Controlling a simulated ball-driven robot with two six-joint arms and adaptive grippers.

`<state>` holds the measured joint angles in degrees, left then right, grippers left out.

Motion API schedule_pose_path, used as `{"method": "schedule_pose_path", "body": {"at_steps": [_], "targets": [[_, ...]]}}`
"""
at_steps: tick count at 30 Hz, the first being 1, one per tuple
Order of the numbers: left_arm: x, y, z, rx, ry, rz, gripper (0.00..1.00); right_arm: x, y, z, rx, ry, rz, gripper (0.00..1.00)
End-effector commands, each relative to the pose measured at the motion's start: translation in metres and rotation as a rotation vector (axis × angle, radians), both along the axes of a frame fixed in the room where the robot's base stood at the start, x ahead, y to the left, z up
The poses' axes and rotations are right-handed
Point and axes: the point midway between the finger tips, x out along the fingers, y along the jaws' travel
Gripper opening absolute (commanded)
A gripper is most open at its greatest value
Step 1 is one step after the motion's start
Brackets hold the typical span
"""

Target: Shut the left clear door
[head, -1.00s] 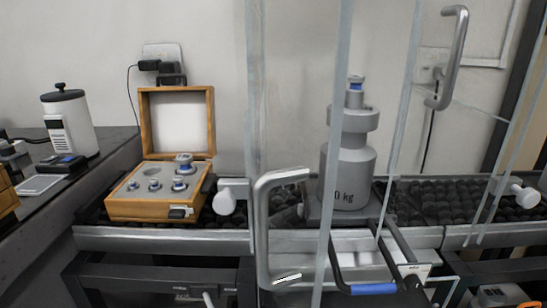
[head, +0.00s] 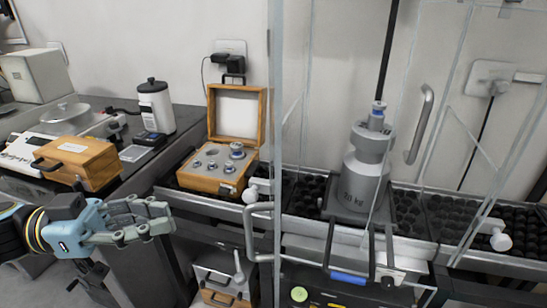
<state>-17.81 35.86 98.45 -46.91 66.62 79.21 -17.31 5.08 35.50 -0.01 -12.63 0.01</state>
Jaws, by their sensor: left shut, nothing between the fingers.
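The left clear door (head: 277,120) is a tall transparent panel, seen nearly edge-on, with a grey looped handle (head: 250,236) low on its near side. It stands swung out towards me, apart from the right clear door (head: 468,60), which has its own grey handle (head: 421,122). My left gripper (head: 168,222) is at the lower left, shut and empty, pointing right. It is left of the left door's handle, with a clear gap, and touches nothing that I can see. My right gripper is out of view.
A large grey weight (head: 360,172) stands on a carrier behind the doors, on a roller track (head: 405,212). An open wooden weight box (head: 205,184) is left of the door. A closed wooden case (head: 80,160) sits on the dark side table, behind my left gripper.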

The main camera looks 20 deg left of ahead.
Motion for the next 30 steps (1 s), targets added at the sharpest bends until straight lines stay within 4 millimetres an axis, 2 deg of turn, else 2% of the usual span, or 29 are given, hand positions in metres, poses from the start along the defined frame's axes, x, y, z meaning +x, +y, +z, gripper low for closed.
{"method": "schedule_pose_path", "body": {"at_steps": [1, 3, 7, 11, 14, 24, 30], "targets": [[-0.003, 0.0, 0.029, 0.038, -0.029, -0.03, 0.0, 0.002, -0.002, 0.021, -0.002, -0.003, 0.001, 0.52], [-0.004, 0.003, 0.041, 0.061, -0.039, -0.045, 0.0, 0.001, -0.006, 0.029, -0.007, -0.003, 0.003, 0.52], [-0.003, 0.006, 0.044, 0.072, -0.037, -0.045, 0.0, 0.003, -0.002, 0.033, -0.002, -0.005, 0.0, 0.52], [0.001, -0.005, 0.042, 0.068, -0.04, -0.043, 0.0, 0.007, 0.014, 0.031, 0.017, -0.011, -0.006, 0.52], [0.007, -0.022, 0.043, 0.064, -0.041, -0.041, 0.0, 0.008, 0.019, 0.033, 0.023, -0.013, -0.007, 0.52], [0.028, -0.091, 0.044, 0.063, -0.039, -0.04, 0.0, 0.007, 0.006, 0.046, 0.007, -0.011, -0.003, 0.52], [0.036, -0.117, 0.043, 0.066, -0.037, -0.04, 0.0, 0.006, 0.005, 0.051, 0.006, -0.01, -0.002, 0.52]]}}
